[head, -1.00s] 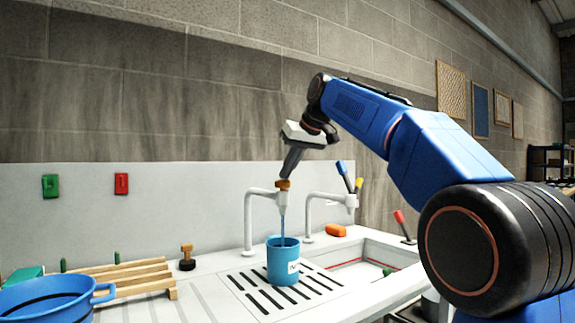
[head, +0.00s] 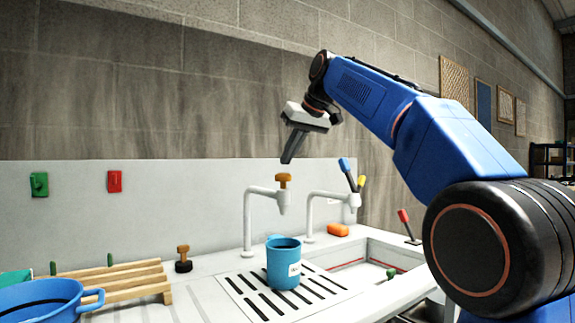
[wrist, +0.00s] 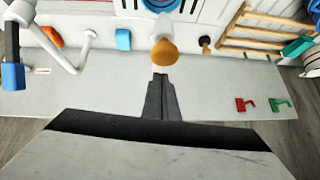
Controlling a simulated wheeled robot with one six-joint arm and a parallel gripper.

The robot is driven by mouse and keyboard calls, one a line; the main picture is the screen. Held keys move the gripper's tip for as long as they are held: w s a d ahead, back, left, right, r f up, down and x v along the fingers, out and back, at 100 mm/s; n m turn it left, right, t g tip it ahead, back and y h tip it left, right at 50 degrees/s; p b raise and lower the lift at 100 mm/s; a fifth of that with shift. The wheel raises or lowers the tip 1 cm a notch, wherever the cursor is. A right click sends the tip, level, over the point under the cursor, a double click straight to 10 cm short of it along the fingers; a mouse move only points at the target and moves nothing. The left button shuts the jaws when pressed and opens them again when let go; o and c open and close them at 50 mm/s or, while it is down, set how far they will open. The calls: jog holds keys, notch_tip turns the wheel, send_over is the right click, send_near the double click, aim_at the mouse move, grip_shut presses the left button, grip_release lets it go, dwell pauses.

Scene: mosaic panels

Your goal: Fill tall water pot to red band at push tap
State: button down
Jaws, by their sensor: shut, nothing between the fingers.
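The tall blue pot (head: 284,265) stands upright on the slotted drain grate (head: 258,299), under the spout of the push tap. No water stream shows between spout and pot now. The push tap (head: 266,193) is white with an orange-brown button (head: 284,180) on top. A red band on the pot and its water level cannot be made out. My gripper (head: 287,160) is shut and empty, held just above the button and apart from it. In the wrist view the shut fingers (wrist: 160,82) point at the tap button (wrist: 164,52).
A second tap (head: 330,197) with blue and yellow levers stands to the right, near an orange sponge (head: 338,230) and a sink basin (head: 375,249). A wooden rack (head: 120,277) and blue basin (head: 45,302) lie left.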

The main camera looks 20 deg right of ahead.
jog(key=v, duration=1)
jog(key=shift+r, duration=0.2)
jog(key=shift+s, duration=0.1)
dwell(1.4)
